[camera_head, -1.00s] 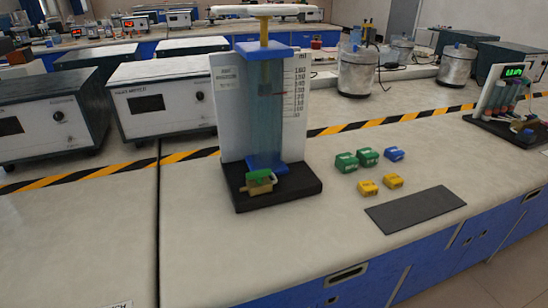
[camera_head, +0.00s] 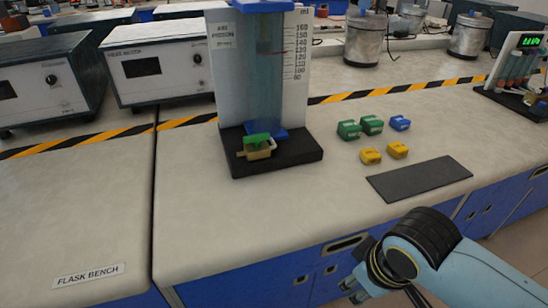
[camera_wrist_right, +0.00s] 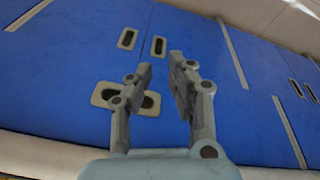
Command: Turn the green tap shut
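The green tap (camera_head: 256,140) sits on a brass-coloured valve body (camera_head: 257,153) at the foot of the gas-piston stand. The stand has a black base (camera_head: 290,162), a blue-tinted clear cylinder (camera_head: 265,85) and a white scale board (camera_head: 230,75). My right gripper (camera_head: 354,290) is low at the front, below the bench top and well to the right of the tap. In the right wrist view, its two fingers (camera_wrist_right: 158,75) are apart with nothing between them, facing the blue cabinet doors. My left gripper is not in view.
Several green, yellow and blue blocks (camera_head: 371,124) stand right of the stand, behind a dark grey mat (camera_head: 420,180). Boxy instruments (camera_head: 150,66) and metal canisters (camera_head: 367,42) stand farther back. The bench front (camera_head: 345,243) is blue with handles. The bench top before the stand is clear.

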